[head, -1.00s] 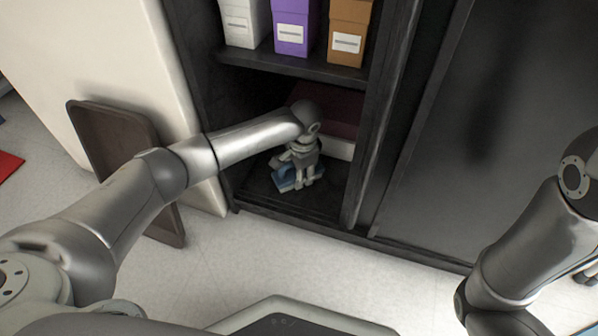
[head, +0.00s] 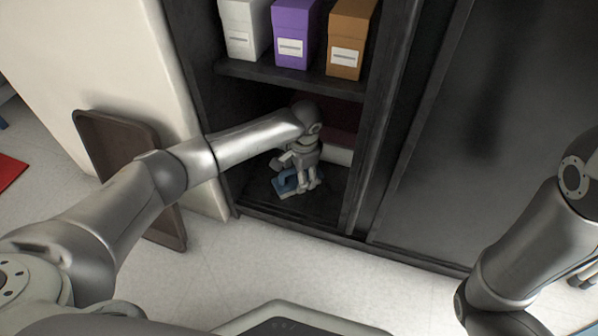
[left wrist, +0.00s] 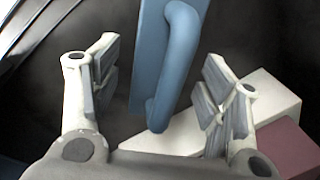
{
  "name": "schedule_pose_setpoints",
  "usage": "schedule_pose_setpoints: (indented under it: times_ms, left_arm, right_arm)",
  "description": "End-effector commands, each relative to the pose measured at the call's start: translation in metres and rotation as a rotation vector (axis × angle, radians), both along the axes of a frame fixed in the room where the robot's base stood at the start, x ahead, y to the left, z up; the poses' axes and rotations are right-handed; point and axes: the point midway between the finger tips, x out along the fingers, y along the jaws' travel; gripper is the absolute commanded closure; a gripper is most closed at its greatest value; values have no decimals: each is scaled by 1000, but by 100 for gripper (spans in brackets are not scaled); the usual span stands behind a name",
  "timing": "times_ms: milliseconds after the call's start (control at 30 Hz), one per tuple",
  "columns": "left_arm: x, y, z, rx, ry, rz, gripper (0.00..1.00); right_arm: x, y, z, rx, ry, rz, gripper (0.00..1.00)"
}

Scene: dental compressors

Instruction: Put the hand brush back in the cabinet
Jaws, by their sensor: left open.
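The blue hand brush (head: 285,184) lies on the floor of the open dark cabinet (head: 230,185), in its lower compartment. In the left wrist view, the brush (left wrist: 178,65) shows its blue back and raised handle between the spread fingers. My left gripper (head: 303,181) is inside this compartment, just above and beside the brush, and partly hides it. In the left wrist view, the left gripper (left wrist: 161,60) is open, with gaps between both fingers and the handle. Only a bit of my right gripper (head: 585,278) shows at the right edge.
White, purple (head: 291,32) and brown boxes stand on the shelf (head: 290,78) above my left arm. A dark red box on a white one (head: 338,155) sits behind the gripper. A brown panel (head: 120,150) leans at the left. The floor in front is clear.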

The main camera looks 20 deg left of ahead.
Motion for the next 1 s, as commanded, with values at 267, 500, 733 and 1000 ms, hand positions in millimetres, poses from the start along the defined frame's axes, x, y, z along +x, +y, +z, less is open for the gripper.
schedule_pose_setpoints:
  times_ms: [267, 500, 733, 1000]
  left_arm:
    - [-4, -4, 42, -1, 0, 0, 32]
    - [-5, -5, 47, -1, 0, 0, 32]
    - [-4, -5, 47, -1, 0, 0, 32]
    - [-5, -5, 47, -1, 0, 0, 32]
  right_arm:
    - [0, 0, 36, 0, -1, 0, 100]
    - [0, 0, 40, 0, -2, 0, 100]
    - [0, 0, 39, 0, -1, 0, 100]
    - [1, 0, 39, 4, 3, 2, 100]
